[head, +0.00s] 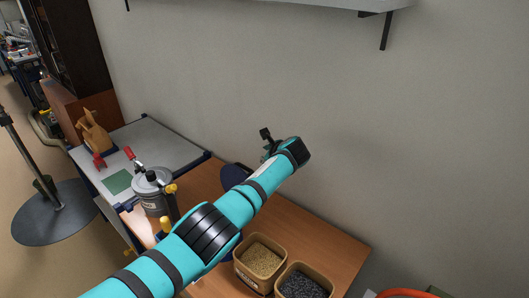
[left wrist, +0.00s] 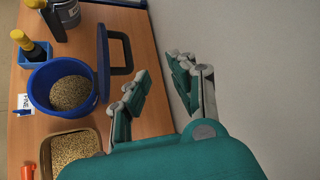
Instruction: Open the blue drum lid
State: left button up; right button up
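The blue drum (left wrist: 39,103) stands on the wooden table in the left wrist view, its mouth uncovered and tan grains inside. Its blue lid (left wrist: 103,62) stands on edge beside the rim, tilted up, with a dark handle (left wrist: 128,52) on its outer face. In the head view the lid (head: 232,174) shows as a dark blue disc behind my arm, which hides most of the drum. My left gripper (left wrist: 162,88) is open and empty, to the right of the lid and apart from it; in the head view it (head: 267,142) is up near the wall. My right gripper is not in view.
A tan bin of grains (head: 260,260) and a bin of dark pellets (head: 305,284) stand at the table's front. A grey canister (head: 151,196) and a yellow-capped bottle (left wrist: 22,39) stand near the drum. The wall (left wrist: 240,60) is close to my left gripper.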

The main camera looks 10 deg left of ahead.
pick_arm(q)
jog(key=shift+s+d+r+p, duration=0.3)
jog(key=shift+d+r+p, duration=0.1)
jog(key=shift+d+r, duration=0.45)
jog(key=shift+s+d+r+p, duration=0.35)
jog(key=shift+d+r, duration=0.35)
jog(key=shift+r, duration=0.15)
jog(key=v, duration=1.2)
